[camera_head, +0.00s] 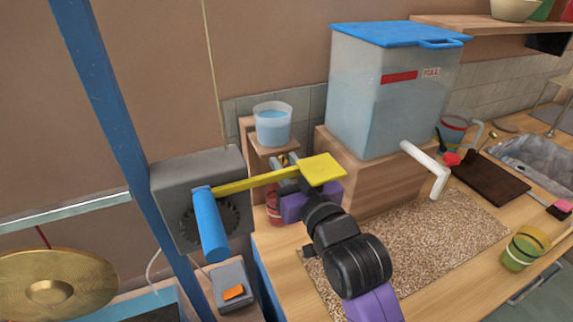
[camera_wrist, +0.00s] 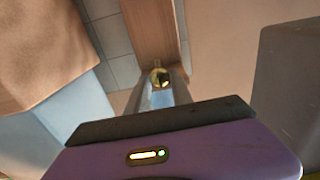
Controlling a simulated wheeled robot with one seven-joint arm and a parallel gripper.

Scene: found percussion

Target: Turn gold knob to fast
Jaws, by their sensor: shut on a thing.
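The gold knob (camera_wrist: 159,76) shows in the wrist view between the tips of my gripper (camera_wrist: 161,88), in front of a wooden post. My gripper is shut on it. In the head view my gripper (camera_head: 284,166) reaches to the wooden stand (camera_head: 247,135), partly behind the yellow paddle (camera_head: 321,169). Only a speck of the knob is visible there. Its pointer and any slow or fast marks are hidden or too small to read.
The yellow arm runs from a grey geared box (camera_head: 170,179) with a blue cylinder (camera_head: 210,230). A water cup (camera_head: 273,125) stands on the wooden stand. A large water tank (camera_head: 370,110) with a white spout (camera_head: 428,165) stands right. A cork-like mat (camera_head: 430,240) is mostly clear.

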